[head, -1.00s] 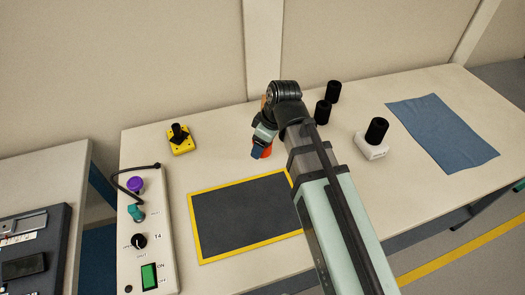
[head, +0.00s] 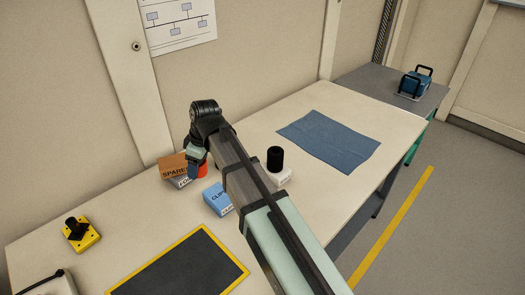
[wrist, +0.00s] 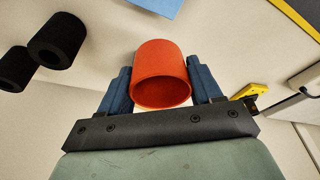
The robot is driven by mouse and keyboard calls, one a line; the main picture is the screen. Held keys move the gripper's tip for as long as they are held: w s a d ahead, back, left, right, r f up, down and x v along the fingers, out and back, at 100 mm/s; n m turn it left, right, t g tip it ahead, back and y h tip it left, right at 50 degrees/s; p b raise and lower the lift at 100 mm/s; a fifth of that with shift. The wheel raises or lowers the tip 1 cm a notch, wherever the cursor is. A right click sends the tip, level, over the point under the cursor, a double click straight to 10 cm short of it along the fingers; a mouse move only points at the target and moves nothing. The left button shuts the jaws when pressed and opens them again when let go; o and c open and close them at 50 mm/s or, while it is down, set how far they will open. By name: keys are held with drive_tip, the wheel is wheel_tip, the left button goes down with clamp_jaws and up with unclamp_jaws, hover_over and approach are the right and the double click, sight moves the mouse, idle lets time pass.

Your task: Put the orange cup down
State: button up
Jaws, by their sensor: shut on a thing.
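The orange cup (wrist: 162,72) sits between the two blue fingers of my gripper (wrist: 162,85) in the wrist view, with the fingers closed against its sides. Its open rim faces the wrist camera. In the head view my gripper (head: 197,170) is over the back part of the bench, and only a small part of the cup (head: 203,171) shows beside it; my arm hides the rest. I cannot tell whether the cup's base touches the bench.
Near the gripper stand a brown SPARE box (head: 173,166) and a blue box (head: 217,198). A blue cloth (head: 328,138) lies farther right. A yellow-edged dark mat (head: 180,268) lies in front. Two black cylinders (wrist: 58,40) show in the wrist view.

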drive_tip(key=w+d+m+t, duration=0.1)
drive_tip(key=w+d+m, duration=0.3)
drive_tip(key=w+d, duration=1.9)
drive_tip(key=shift+h, duration=0.3)
drive_tip(key=shift+a+x, duration=0.2)
drive_tip(key=shift+x, duration=5.05)
drive_tip(key=o, duration=1)
drive_tip(key=shift+f, duration=0.1)
drive_tip(key=shift+o, duration=0.2)
drive_tip(key=v, duration=1.2)
drive_tip(key=shift+s+d, duration=0.1)
